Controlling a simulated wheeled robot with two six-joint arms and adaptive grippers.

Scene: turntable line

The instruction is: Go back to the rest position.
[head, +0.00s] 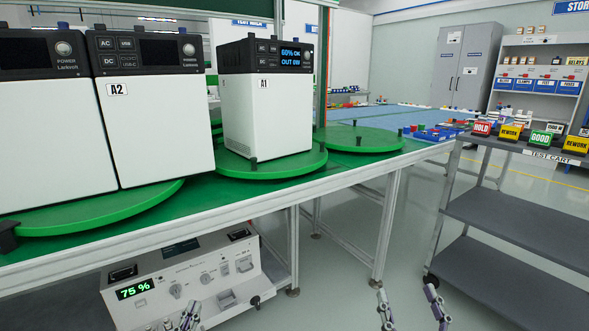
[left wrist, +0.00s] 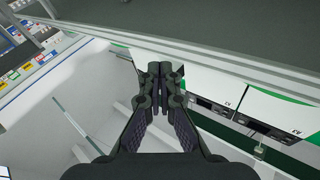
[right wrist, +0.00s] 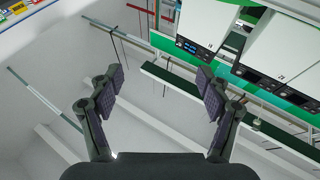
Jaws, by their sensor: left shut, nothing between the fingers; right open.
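My left gripper (head: 190,316) shows at the bottom edge of the head view, in front of the grey unit under the bench. In the left wrist view its fingers (left wrist: 161,75) are together with nothing between them. My right gripper (head: 408,300) shows at the bottom of the head view, over the floor right of the bench leg. Its two fingers are wide apart and empty, as the right wrist view (right wrist: 158,85) also shows. Both grippers are apart from the power units.
White power units A2 (head: 155,130) and A1 (head: 265,115) stand on green turntables on the green bench (head: 215,205). Another turntable (head: 358,138) is empty. A grey unit reading 75 % (head: 190,280) sits below. The test cart (head: 520,210) stands right; floor between is clear.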

